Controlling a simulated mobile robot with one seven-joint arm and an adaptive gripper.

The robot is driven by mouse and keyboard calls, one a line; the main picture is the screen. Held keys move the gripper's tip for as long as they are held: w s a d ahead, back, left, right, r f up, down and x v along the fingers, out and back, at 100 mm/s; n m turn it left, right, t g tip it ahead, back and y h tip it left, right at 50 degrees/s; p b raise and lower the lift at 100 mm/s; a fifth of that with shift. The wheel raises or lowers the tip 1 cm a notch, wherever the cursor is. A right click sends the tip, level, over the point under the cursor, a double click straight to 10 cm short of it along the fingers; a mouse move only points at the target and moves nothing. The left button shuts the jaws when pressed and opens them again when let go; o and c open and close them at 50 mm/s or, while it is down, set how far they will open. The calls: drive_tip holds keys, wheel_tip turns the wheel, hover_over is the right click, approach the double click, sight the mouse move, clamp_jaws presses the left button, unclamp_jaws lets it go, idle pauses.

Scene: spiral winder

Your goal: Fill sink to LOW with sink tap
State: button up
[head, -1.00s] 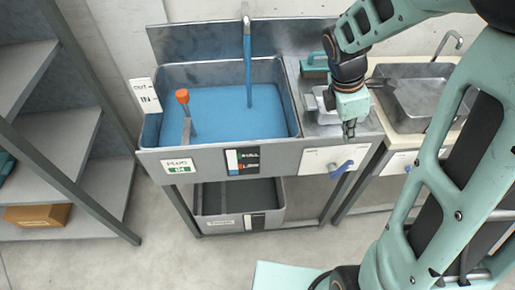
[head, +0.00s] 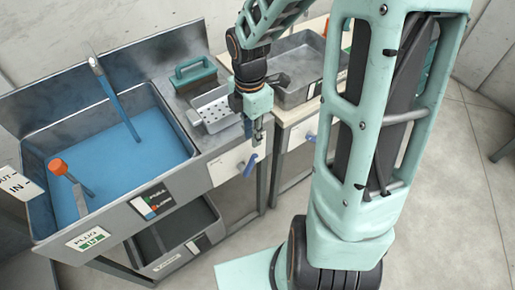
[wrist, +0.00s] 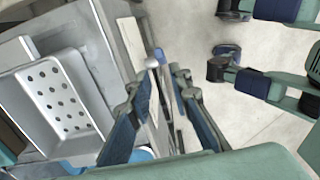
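The sink (head: 180,180) is at the left in the head view and holds blue water (head: 130,150). A blue stream (head: 121,108) falls into it from the tap spout (head: 95,64). The blue tap handle (head: 250,165) is on the front panel right of the sink. My gripper (head: 252,132) points down just above and close to this handle. In the wrist view its fingers (wrist: 162,75) are apart with nothing between them, and the handle (wrist: 159,56) shows beyond the tips. A level gauge (head: 152,200) is on the sink front; its reading is too small to tell.
An orange-topped plug lever (head: 57,167) stands in the sink by an OUT/IN sign (head: 18,184). A perforated tray (head: 213,108) and green-handled brush (head: 193,73) lie beside the sink. A second sink (head: 290,90) stands behind my arm. A grey bin (head: 175,240) is below. Floor at right is clear.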

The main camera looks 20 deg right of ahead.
sight(253, 156)
wheel_tip(253, 156, down, 11)
drive_tip(key=b, duration=0.2)
drive_tip(key=shift+b, duration=0.4)
clamp_jaws()
